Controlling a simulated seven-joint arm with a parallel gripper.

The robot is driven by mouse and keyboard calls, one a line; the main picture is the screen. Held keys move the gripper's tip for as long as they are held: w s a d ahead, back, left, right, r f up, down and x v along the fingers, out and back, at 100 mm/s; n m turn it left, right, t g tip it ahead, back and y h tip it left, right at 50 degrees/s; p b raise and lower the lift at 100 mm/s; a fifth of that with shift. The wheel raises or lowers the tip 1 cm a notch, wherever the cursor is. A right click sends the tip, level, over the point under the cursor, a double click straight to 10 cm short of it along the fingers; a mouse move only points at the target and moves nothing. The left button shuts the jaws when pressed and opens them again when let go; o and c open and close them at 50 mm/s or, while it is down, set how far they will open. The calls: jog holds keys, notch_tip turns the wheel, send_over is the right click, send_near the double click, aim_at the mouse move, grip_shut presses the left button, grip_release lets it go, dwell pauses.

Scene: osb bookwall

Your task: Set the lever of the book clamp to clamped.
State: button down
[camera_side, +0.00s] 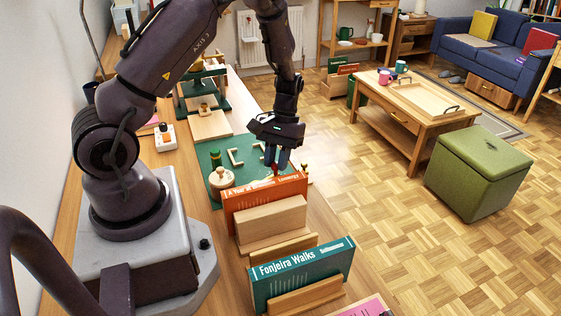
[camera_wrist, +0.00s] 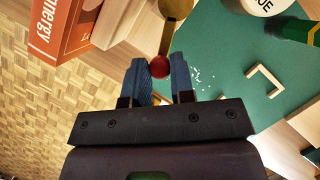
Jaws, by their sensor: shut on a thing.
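My gripper (camera_side: 278,160) is over the green mat, behind the orange book, pointing down. In the wrist view its two blue fingers (camera_wrist: 161,75) are closed about a small red ball knob (camera_wrist: 160,67). The knob is at the end of a brass-coloured lever (camera_wrist: 176,14), which runs up out of the wrist picture. In the side view a bit of red shows at the fingertips. The orange book (camera_side: 267,190) stands upright against light wooden blocks (camera_side: 270,222). Most of the book clamp is hidden, so its lever setting cannot be read.
The green mat (camera_side: 205,158) holds small wooden corner pieces (camera_wrist: 263,79), a round pot (camera_side: 221,178) and a green bottle (camera_side: 215,158). A teal book (camera_side: 302,272) stands nearer the camera. The bench edge drops to a parquet floor at right.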

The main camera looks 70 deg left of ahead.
jog(key=shift+s+a+r+n+t+h, duration=0.15)
jog(key=shift+s+a+n+t, duration=0.55)
jog(key=shift+n, duration=1.1)
jog(key=shift+s+a+f+n+t+h, duration=0.2)
jog(key=shift+s+a+n+t, duration=0.45)
jog(key=shift+n, duration=1.15)
jog(key=shift+s+a+r+n+t+h, duration=0.2)
jog(key=shift+s+a+n+t, duration=0.55)
jog(key=shift+n, duration=1.05)
jog(key=shift+s+d, duration=0.15)
jog(key=shift+d, duration=0.05)
jog(key=c, duration=1.3)
grip_release()
jog(key=shift+o, duration=0.2)
jog(key=w+v, duration=0.1)
jog(key=v, duration=1.1)
jog(key=shift+s+a+r, duration=0.25)
jog(key=shift+s+r, duration=0.1)
jog(key=shift+s, duration=0.1)
